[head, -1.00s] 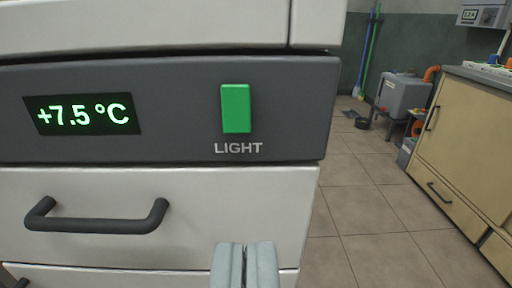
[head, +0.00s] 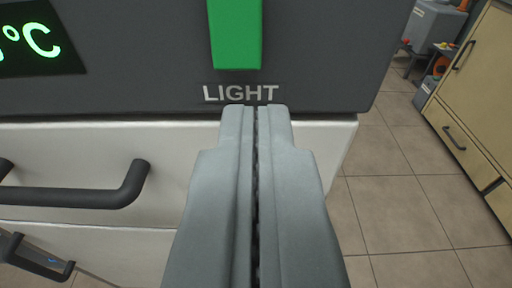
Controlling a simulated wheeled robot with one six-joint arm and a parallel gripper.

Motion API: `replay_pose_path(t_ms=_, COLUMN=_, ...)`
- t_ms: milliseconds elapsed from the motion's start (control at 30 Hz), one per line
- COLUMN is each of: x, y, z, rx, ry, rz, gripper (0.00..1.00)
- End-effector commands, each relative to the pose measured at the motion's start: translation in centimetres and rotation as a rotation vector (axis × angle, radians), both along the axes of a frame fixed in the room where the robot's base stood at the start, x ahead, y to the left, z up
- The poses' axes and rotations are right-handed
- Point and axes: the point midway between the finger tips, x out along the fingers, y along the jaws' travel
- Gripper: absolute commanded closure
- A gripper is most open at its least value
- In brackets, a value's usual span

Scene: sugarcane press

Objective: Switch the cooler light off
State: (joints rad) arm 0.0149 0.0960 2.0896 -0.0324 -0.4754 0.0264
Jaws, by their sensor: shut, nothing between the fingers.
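The green light switch (head: 236,34) is on the dark grey panel (head: 150,80) of the cooler, above the word LIGHT; its top is cut off by the frame. My gripper (head: 255,108) is shut and empty, its two grey fingers side by side. In the picture its tips lie just below the LIGHT label, under the switch. Whether the tips touch the panel cannot be told. Part of a lit green temperature display (head: 35,40) shows at the upper left.
A white drawer front with a dark bar handle (head: 90,190) is below the panel at left. To the right is open tiled floor (head: 400,200), then a beige cabinet (head: 485,100). A grey box-shaped machine (head: 433,28) stands at the back right.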

Motion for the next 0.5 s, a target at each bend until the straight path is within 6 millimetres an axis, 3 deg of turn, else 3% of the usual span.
replay_pose_path(t_ms=200, x=3.0, y=0.0, z=-0.5, rx=0.000, ry=0.000, rz=0.000, gripper=1.00)
replay_pose_path(t_ms=500, x=4.8, y=0.0, z=-0.7, rx=0.000, ry=0.000, rz=0.000, gripper=1.00)
